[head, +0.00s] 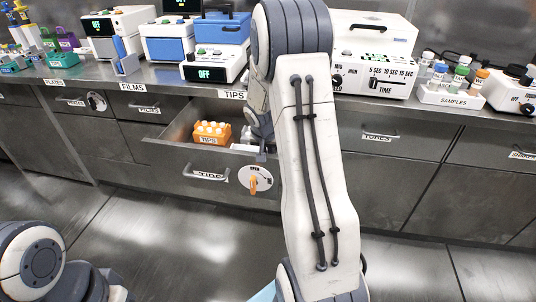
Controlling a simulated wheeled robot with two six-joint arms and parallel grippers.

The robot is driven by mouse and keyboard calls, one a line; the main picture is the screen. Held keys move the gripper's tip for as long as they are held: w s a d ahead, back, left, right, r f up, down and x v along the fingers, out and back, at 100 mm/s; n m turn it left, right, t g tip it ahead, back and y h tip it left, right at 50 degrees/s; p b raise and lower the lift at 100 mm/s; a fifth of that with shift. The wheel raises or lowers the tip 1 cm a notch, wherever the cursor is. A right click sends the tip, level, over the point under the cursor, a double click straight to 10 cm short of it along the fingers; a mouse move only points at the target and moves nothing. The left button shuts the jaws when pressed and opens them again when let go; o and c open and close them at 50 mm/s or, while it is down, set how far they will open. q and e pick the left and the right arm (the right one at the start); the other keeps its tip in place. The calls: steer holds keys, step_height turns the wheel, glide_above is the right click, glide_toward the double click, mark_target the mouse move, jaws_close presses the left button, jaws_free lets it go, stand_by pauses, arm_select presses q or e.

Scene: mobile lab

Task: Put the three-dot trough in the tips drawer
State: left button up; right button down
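The tips drawer (168,153) is pulled open below the counter, with a TIPS label on its front. An orange tips box (211,133) with white tops stands inside it. My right arm reaches up the middle of the head view, and its gripper (262,150) is over the right part of the open drawer, mostly hidden by the arm. A small pale thing (243,147) shows beside this gripper; I cannot tell whether it is the three-dot trough or whether it is held. No dots are readable. Only links of my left arm show at lower left; its gripper is out of view.
The counter above holds several instruments, a samples rack (452,97) and coloured racks at left. Closed drawers lie either side. The floor in front is mostly clear.

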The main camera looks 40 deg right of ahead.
steer(key=shift+f, duration=0.15)
steer(key=c, duration=1)
jaws_free()
